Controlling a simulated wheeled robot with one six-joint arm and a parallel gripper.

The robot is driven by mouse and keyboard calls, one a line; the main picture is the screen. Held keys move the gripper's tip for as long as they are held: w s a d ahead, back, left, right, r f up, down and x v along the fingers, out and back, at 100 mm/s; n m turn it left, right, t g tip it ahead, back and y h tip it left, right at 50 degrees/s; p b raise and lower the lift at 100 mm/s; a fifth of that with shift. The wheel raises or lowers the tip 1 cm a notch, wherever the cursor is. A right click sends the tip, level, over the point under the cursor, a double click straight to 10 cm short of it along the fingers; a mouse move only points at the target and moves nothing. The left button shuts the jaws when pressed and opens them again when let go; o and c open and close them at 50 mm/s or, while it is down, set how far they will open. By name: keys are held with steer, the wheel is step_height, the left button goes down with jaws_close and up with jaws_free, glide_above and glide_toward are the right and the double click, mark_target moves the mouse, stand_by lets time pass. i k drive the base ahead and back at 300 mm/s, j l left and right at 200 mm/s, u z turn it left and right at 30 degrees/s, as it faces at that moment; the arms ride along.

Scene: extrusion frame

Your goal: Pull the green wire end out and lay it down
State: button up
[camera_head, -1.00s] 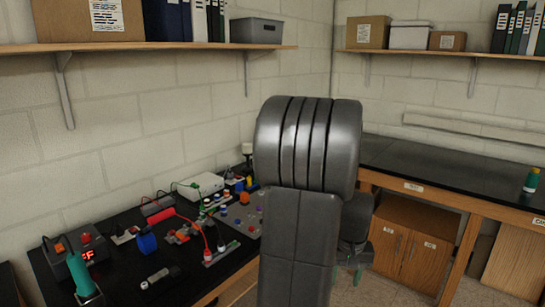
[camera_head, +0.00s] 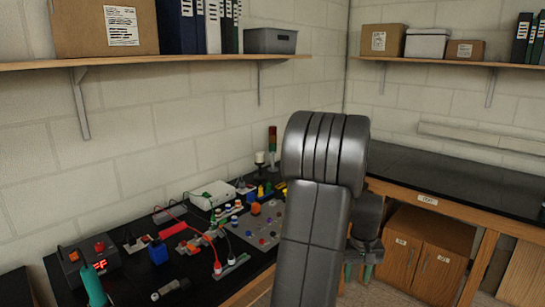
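My gripper (camera_head: 358,272) hangs below the end of my arm, to the right of the bench and well apart from its parts. Its two green-tipped fingers stand apart with nothing visible between them. On the black bench at left, a red wire (camera_head: 207,243) curves down to a red and white plug (camera_head: 217,268). Small green spots show among the parts near the white box (camera_head: 209,195), but I cannot tell which is the green wire end. My arm covers part of the view to the right of the panel.
A grey panel with coloured knobs (camera_head: 262,234) lies on the bench. A teal-handled tool (camera_head: 93,287) and a box with a red display (camera_head: 99,265) stand at the left front. A stack light (camera_head: 272,146) rises behind. Another black-topped bench (camera_head: 450,184) is at right.

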mark_target(213, 219)
steer(key=i+u, duration=0.45)
steer(key=i+l+u, duration=0.1)
steer(key=u, duration=0.3)
steer(key=i+l+u, duration=0.3)
steer(key=u, duration=0.15)
steer(key=i+l+u, duration=0.4)
steer(key=k+j, duration=0.05)
